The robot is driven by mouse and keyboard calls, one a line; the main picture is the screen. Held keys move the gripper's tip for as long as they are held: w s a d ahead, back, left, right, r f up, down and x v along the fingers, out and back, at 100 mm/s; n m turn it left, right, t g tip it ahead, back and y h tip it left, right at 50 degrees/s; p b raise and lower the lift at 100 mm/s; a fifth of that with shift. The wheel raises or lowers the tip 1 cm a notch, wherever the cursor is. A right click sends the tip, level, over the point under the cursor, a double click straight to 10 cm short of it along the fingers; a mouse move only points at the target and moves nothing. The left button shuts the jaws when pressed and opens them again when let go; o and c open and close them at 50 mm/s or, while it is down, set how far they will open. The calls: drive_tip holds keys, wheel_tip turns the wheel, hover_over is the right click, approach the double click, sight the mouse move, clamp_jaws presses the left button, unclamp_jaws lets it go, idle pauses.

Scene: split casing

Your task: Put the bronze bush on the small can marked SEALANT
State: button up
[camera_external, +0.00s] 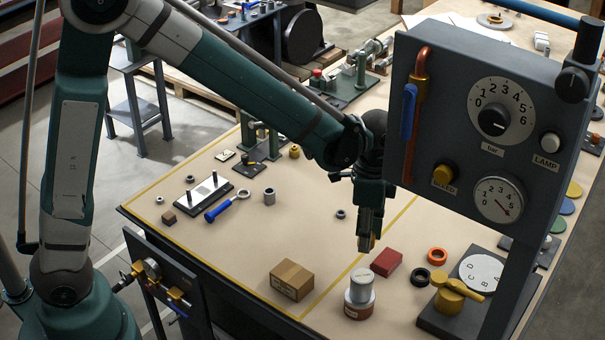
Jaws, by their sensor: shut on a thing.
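My gripper (368,236) points down over the workbench and is shut on the bronze bush (366,243). Only a small orange-brown part of the bush shows between the fingers; the rest is hidden. Just below it in the picture stands a small silver can with a pale lid (361,277) and a wider, reddish-brown and white lower part (357,311). I cannot read the word SEALANT on it. A narrow gap shows between the gripper's tips and the can's top.
A cardboard box (291,280) lies left of the can, and a dark red block (386,262) close behind it to the right. Black (420,277) and orange (437,256) rings lie further right. A grey gauge panel (470,130) stands close to the arm's right.

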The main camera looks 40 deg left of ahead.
drive_tip(key=shift+s+d+r, duration=0.25)
drive_tip(key=shift+s+d, duration=0.05)
drive_tip(key=shift+s, duration=0.15)
drive_tip(key=shift+f, duration=0.1)
hover_over(363, 276)
drive_tip(key=shift+f, duration=2.8)
drive_tip(key=shift+f, duration=2.1)
drive_tip(key=shift+f, duration=0.1)
drive_tip(key=o, duration=0.6)
drive_tip(key=shift+f, duration=0.1)
drive_tip(key=o, duration=0.5)
